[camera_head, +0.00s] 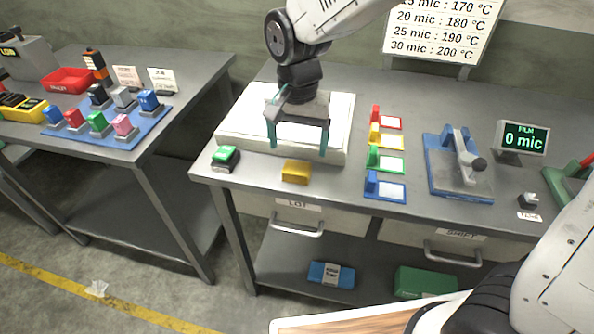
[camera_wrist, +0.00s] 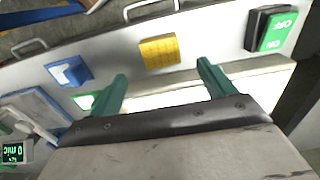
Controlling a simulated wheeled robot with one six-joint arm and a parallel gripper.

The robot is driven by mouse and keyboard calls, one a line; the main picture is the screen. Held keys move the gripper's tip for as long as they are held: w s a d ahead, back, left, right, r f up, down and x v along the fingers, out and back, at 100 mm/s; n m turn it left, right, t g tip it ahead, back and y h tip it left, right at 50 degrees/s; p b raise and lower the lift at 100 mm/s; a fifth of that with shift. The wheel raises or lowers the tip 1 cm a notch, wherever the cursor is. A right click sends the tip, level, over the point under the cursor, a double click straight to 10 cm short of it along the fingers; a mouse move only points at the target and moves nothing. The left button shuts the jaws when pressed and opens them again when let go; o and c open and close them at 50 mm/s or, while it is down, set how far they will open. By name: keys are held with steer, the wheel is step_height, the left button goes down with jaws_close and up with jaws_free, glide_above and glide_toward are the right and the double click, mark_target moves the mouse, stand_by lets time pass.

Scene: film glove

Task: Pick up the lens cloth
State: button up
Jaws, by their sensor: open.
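A small yellow block-like piece (camera_head: 295,172) lies at the front edge of the bench; in the wrist view it shows a grid pattern (camera_wrist: 159,51). It may be the lens cloth, but I cannot tell for sure. My gripper (camera_head: 298,148) is open and empty, pointing down over the white pad (camera_head: 235,123). In the wrist view my gripper (camera_wrist: 163,72) has its two green fingers spread, with the yellow piece beyond and between their tips, apart from them.
A green button box (camera_head: 225,157) stands left of the yellow piece. Several coloured tabs with cards (camera_head: 386,163), a blue-based device (camera_head: 459,165) and a film display (camera_head: 522,140) stand to the right. A blue packet (camera_head: 331,275) lies on the lower shelf. A white scrap (camera_head: 97,288) lies on the floor.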

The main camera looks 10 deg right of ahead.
mark_target(297, 168)
step_height(297, 168, down, 7)
steer(key=shift+s+a+f, duration=0.1)
steer(key=shift+s, duration=0.05)
steer(key=c, duration=1.1)
